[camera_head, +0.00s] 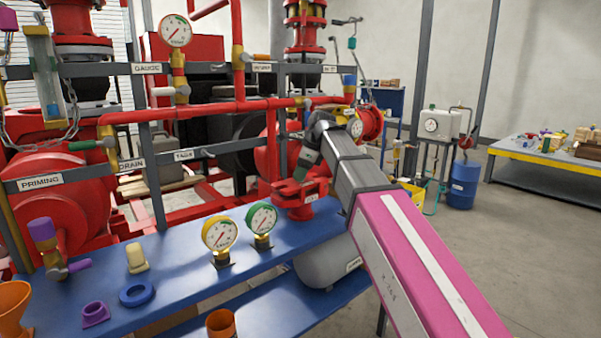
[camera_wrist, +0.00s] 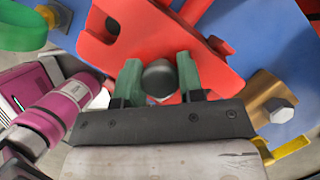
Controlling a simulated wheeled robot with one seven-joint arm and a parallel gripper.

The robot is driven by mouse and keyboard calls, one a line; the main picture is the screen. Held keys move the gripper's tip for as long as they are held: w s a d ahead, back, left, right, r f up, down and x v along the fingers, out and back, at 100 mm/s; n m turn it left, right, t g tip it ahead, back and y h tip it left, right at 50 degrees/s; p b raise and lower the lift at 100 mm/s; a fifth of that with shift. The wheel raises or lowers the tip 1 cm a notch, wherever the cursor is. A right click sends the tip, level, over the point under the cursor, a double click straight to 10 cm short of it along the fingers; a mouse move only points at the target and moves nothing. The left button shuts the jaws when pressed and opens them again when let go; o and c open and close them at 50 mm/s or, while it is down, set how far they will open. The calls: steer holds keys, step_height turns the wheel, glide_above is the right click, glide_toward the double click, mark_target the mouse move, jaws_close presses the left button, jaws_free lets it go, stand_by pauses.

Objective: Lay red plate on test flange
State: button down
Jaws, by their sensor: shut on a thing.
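The red plate (camera_wrist: 150,38) fills the upper middle of the wrist view and has dark round holes. My gripper (camera_wrist: 158,75) has green fingers closed on either side of a dark round knob (camera_wrist: 160,78) at the plate's near side. In the head view, the red plate (camera_head: 300,187) lies roughly level beneath my gripper (camera_head: 303,168). The red test flange (camera_head: 300,209) stands on the blue bench directly below it. The plate hides most of the flange's top, so I cannot tell whether they touch.
Green (camera_head: 262,219) and yellow (camera_head: 219,234) gauges stand left of the flange on the blue bench (camera_head: 175,270). A red pipe (camera_head: 215,110) and grey rails run behind. A brass fitting (camera_wrist: 268,97) is close right of my gripper in the wrist view.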

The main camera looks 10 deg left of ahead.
steer(key=c, duration=0.7)
jaws_free()
steer(key=shift+o, duration=0.2)
steer(key=shift+r, duration=0.1)
